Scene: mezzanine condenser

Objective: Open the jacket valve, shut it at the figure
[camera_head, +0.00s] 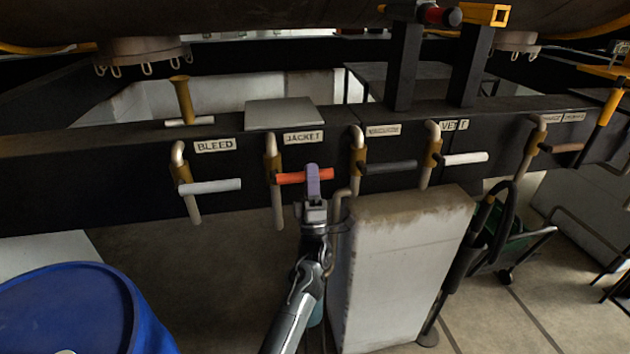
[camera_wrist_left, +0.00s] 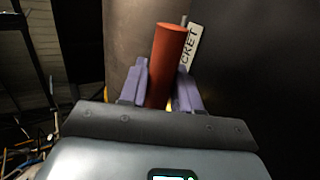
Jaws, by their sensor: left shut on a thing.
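The jacket valve's red lever handle (camera_head: 291,178) sticks out to the right from its brass body (camera_head: 273,168), under the JACKET label (camera_head: 303,137) on the dark beam. The handle lies about level. My left gripper (camera_head: 313,183) is shut on the handle near its outer end. In the left wrist view the red handle (camera_wrist_left: 166,62) stands between the two purple fingers of the gripper (camera_wrist_left: 160,88), with part of the label (camera_wrist_left: 190,46) behind it. No figure or gauge reading is legible. My right gripper is not in view.
The bleed valve's white handle (camera_head: 210,186) is to the left. A dark handle (camera_head: 388,167) and the vent valve's white handle (camera_head: 465,158) are to the right. A pale block (camera_head: 400,265) stands right of my arm. A blue drum (camera_head: 75,310) is at lower left.

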